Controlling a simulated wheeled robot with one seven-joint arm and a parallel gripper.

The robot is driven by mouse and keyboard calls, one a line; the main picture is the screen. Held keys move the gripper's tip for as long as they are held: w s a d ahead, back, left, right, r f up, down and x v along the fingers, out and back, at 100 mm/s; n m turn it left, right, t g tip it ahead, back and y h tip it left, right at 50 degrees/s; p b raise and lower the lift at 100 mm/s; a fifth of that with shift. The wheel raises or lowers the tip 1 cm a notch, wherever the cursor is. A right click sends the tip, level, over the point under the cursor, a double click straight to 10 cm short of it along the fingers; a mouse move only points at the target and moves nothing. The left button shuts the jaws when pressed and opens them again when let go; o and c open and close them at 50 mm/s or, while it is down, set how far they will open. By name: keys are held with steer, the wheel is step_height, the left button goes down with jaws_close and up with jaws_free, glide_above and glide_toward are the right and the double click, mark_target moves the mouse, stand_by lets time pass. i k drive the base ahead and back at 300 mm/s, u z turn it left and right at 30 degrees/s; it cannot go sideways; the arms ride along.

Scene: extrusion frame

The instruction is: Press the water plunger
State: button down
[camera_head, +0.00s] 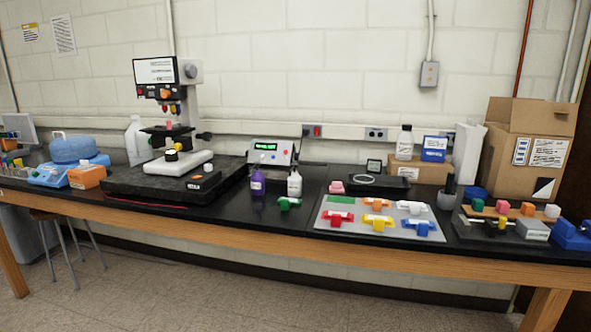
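No part I can clearly tell to be a water plunger shows. A translucent blue water jug (73,149) sits at the far left of the bench, on or just behind a blue-and-white device (52,174). A purple bottle (257,182) and a small white bottle (294,184) with a dark top stand upright near the middle. A green piece (288,203) lies in front of the white bottle. My gripper is not in view.
The black bench (270,217) also holds a microscope (173,120) on a black slab, an orange box (87,176), a display unit (271,151), a grey board (380,220) with coloured clamps, and a cardboard box (528,150). A stool (65,216) stands at left. Floor in front is clear.

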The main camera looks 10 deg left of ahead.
mark_target(294, 166)
steer(key=u, duration=2.15)
steer(key=i, duration=0.95)
steer(key=z, duration=2.35)
steer(key=i, duration=0.55)
steer(key=u, duration=0.05)
